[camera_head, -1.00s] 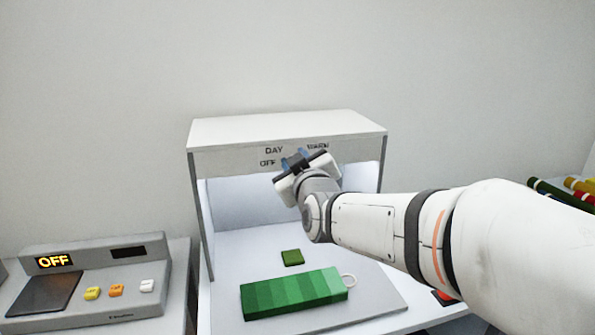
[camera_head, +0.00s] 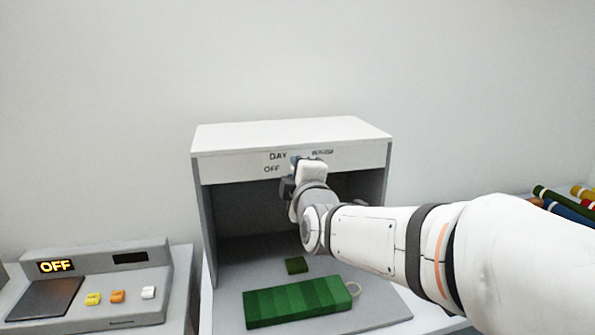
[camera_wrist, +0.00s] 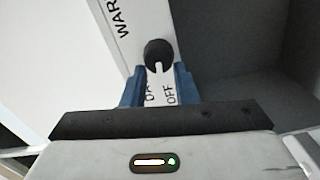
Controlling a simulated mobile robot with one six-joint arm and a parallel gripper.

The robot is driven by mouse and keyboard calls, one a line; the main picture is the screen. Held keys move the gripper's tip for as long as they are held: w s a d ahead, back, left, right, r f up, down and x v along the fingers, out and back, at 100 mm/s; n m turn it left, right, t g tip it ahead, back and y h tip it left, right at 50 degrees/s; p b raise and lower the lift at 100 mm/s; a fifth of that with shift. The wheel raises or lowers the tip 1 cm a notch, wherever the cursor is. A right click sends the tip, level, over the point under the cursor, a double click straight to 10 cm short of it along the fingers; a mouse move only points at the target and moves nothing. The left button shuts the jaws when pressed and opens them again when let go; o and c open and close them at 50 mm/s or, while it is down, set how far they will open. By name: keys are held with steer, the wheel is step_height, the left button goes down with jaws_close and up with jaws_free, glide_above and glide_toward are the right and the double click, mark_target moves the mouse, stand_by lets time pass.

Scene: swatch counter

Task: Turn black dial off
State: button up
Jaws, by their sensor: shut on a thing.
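The black dial (camera_wrist: 158,52) shows in the wrist view on the front panel of the light booth (camera_head: 250,137), with a white pointer mark. My gripper (camera_wrist: 157,82) is shut on the dial, its blue fingers on either side. In the wrist view the pointer mark points down toward the gripper, near the lettering OFF (camera_wrist: 171,92). In the head view my gripper (camera_head: 297,163) covers the dial. The booth's inside is dark.
A green striped swatch fan (camera_head: 300,302) and a small green swatch (camera_head: 296,265) lie in the booth. A grey device (camera_head: 130,312) with an OFF display stands left. Coloured rolls (camera_head: 570,200) lie at the right.

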steer(key=shift+f+n, duration=0.25)
steer(key=shift+n, duration=0.75)
steer(key=o, duration=1)
steer(key=v, duration=0.7)
steer(key=shift+s+d+r, duration=0.1)
steer(key=shift+s+d, duration=0.1)
steer(key=shift+s, duration=0.15)
